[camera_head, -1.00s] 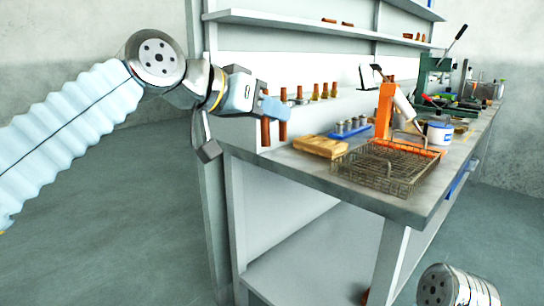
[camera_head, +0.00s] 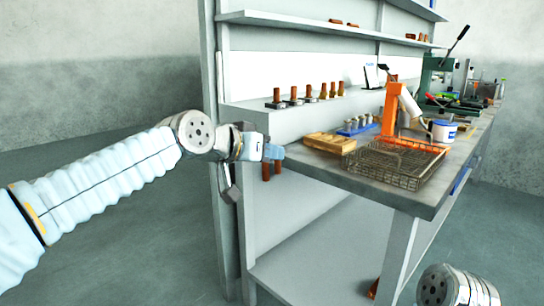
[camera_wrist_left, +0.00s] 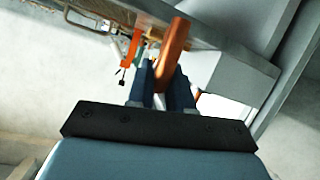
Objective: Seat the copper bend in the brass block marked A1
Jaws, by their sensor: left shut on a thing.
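The copper bend (camera_head: 266,171) is in my left gripper (camera_head: 272,153), with its two legs hanging down below the fingers. The left wrist view shows its copper tube (camera_wrist_left: 173,50) between the dark blue fingers (camera_wrist_left: 162,82). The gripper is at the bench's left end, in front of and below the row of blocks in the picture. Several small blocks with upright copper or brass-coloured pieces (camera_head: 309,92) stand along the bench's back. Their marks are too small to read, so I cannot tell which is A1. My right gripper is out of view.
On the bench (camera_head: 400,200) stand a wooden block (camera_head: 330,144), a blue rack (camera_head: 357,129), a wire basket (camera_head: 395,166), an orange stand (camera_head: 390,108) and a white tub (camera_head: 444,131). Shelves (camera_head: 300,21) run above. The floor at left is clear.

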